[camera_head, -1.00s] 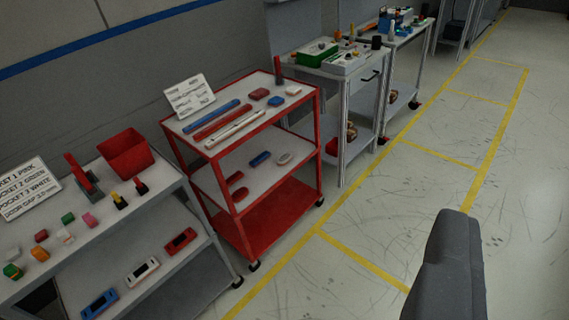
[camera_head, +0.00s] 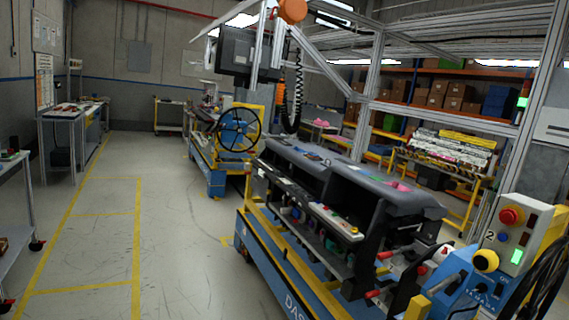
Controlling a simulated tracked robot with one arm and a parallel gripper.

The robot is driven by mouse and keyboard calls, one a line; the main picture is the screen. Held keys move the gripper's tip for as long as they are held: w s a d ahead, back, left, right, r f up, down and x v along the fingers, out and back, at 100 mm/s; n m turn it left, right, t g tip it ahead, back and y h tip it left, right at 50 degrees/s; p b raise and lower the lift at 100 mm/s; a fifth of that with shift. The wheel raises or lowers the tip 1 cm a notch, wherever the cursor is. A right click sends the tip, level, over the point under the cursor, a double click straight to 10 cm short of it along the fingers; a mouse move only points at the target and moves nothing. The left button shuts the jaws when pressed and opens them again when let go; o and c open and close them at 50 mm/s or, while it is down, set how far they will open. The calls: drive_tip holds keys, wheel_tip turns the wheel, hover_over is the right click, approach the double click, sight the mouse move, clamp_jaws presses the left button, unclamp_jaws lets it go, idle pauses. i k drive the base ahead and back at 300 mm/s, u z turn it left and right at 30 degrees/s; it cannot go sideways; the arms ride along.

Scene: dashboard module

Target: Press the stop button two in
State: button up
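A grey control box (camera_head: 524,238) stands at the right edge of the head view, with a "2" marked on its face. A red round stop button (camera_head: 511,216) sticks out near its top. Whether the red button is in or out cannot be told from here. My gripper does not show in this view, and nothing is seen touching the box.
A dark dashboard module (camera_head: 345,185) rests on a blue and yellow wheeled cart (camera_head: 285,262) left of the box. A yellow knob (camera_head: 486,260) is in front of the box. The floor (camera_head: 110,225) at left is free.

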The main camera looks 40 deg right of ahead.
sight(507, 217)
drive_tip(key=z, duration=2.25)
